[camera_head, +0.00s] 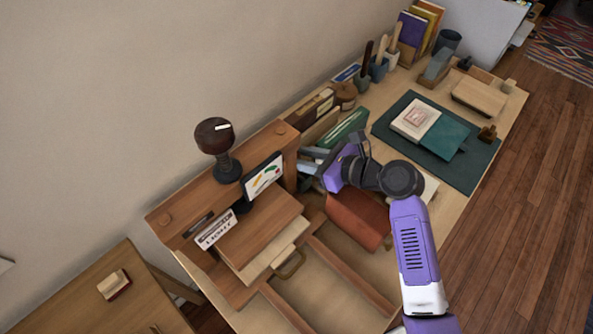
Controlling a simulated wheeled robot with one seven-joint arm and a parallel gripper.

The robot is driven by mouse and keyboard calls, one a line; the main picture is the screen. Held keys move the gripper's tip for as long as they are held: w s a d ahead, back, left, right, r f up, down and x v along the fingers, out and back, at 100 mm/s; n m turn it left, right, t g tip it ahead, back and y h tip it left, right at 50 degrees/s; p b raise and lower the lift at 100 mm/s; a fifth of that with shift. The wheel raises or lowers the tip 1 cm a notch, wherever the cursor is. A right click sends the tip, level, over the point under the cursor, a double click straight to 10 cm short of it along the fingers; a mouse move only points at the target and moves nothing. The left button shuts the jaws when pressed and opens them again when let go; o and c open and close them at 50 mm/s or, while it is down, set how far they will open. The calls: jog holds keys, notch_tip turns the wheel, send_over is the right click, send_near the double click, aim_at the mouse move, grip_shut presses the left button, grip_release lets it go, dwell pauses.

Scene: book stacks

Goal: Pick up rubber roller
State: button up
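I cannot pick out the rubber roller with certainty; it may be hidden behind my arm or too small to tell. My gripper (307,161) is at the end of my purple arm, pointing left over the middle of the long desk (505,113). It is close to the right end of the wooden press-like frame and above a reddish-brown block (358,219). Grey parts show at its tip, but the fingers are too small and partly covered to tell whether they are open or hold anything.
Green books (345,130) stand behind my gripper. Tool pots (378,70) stand farther back. A side table (90,285) is lower left.

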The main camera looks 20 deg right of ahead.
jog(key=shift+c, duration=0.2)
grip_shut()
jog(key=shift+r, duration=0.15)
